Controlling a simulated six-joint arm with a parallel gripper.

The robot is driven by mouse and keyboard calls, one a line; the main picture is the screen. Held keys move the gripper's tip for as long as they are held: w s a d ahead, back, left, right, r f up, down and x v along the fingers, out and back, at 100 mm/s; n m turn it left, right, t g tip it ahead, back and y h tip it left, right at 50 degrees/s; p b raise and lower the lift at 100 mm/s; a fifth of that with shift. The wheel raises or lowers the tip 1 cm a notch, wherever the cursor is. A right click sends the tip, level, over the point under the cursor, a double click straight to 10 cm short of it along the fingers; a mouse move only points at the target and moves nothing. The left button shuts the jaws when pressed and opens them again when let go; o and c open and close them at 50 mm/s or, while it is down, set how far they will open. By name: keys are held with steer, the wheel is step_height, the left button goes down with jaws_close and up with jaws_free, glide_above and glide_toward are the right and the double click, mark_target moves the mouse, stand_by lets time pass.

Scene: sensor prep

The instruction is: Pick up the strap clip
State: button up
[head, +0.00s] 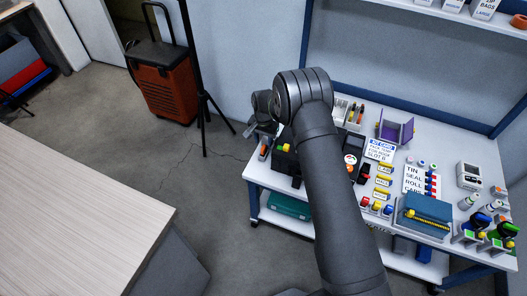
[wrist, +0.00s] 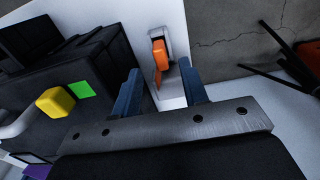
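An orange piece (wrist: 160,58), which may be the strap clip, sits in a pale grey holder (wrist: 176,42) near the table edge in the wrist view. It also shows as a small orange spot at the table's left end in the head view (head: 263,152). My gripper (wrist: 161,88) is open, with its two blue-grey fingers apart and nothing held between them. The orange piece lies just beyond the fingertips, roughly in line with the gap. In the head view my gripper (head: 249,130) is over the table's left end, partly hidden by my arm.
A black box with a yellow knob (wrist: 55,101) and a green patch (wrist: 82,89) stands close left of my fingers in the wrist view. The white table (head: 257,174) is crowded to the right with bins, cards and a blue case (head: 424,212). A tripod (head: 204,105) stands behind.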

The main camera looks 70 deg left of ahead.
mark_target(263, 147)
steer(key=shift+a+f, duration=0.1)
steer(key=shift+f, duration=1.75)
jaws_close()
step_height(263, 147, up, 17)
steer(key=shift+w+r, duration=0.1)
steer(key=w+d+f, duration=0.2)
steer(key=w+d, duration=0.4)
steer(key=w, duration=0.2)
steer(key=shift+w+f, duration=0.2)
steer(key=shift+w, duration=0.1)
